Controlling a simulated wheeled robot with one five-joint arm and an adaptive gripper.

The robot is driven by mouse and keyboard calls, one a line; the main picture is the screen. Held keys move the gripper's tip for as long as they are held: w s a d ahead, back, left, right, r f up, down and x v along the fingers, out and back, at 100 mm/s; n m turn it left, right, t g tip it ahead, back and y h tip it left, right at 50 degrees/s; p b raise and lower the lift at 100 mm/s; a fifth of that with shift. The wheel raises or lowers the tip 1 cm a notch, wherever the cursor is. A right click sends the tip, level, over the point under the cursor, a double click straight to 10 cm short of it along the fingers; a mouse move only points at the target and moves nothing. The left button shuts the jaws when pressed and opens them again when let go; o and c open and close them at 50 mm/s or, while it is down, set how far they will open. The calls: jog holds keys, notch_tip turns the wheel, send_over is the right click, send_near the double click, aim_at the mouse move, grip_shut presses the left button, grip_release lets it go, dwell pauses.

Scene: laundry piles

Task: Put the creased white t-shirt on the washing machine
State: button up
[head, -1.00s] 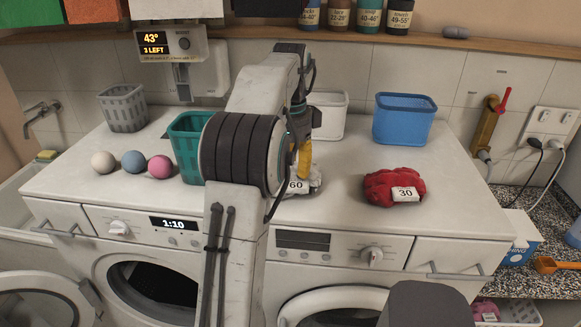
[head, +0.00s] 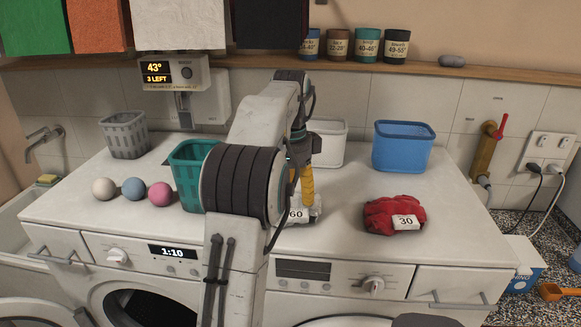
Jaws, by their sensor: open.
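A crumpled whitish bundle (head: 314,216) with a "60" tag lies on the white worktop over the two machines; it may be the creased white t-shirt, but my arm hides much of it. My gripper (head: 305,200), with yellow fingers, is open and points down at the bundle. Its tips are at or just above the cloth; I cannot tell whether they touch. A front-loading washing machine (head: 201,290) with a "1:10" display stands at the left, and a second front-loader (head: 345,290) with a dial stands at the right.
A red bundle (head: 380,216) tagged "30" lies to the right. Teal (head: 185,178), grey (head: 125,136), white (head: 333,146) and blue (head: 402,148) baskets stand on the worktop. Three balls (head: 133,189) lie at left. Worktop is clear around the red bundle.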

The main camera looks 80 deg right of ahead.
notch_tip(320, 180, up, 11)
jog(key=p, duration=0.4)
jog(key=shift+r, duration=0.15)
jog(key=w+a+r+n+h, duration=0.1)
jog(key=w+a+n, duration=0.3)
jog(key=w, duration=0.4)
jog(key=w+a+r+n, duration=0.1)
jog(key=w+a+n, duration=0.4)
jog(key=w, duration=0.2)
jog(key=w+a+f+n+t, duration=0.1)
jog(key=w+a+n, duration=0.3)
jog(key=a, duration=0.2)
jog(key=w+a+n+t, duration=0.1)
jog(key=w+a+n, duration=0.3)
jog(key=a, duration=0.2)
jog(key=s+a+f+n+t, duration=0.1)
jog(key=s+a+f+n, duration=0.1)
jog(key=a+f+n, duration=0.2)
jog(key=s+a+f+n+t, duration=0.1)
jog(key=a+f+n, duration=0.3)
jog(key=a+n, duration=0.4)
jog(key=s+a+f+n+t+y, duration=0.1)
jog(key=a+f+n, duration=0.3)
jog(key=a, duration=0.7)
jog(key=shift+s+a+f+n, duration=0.15)
jog(key=shift+s+a+n, duration=0.15)
jog(key=shift+s+n, duration=0.7)
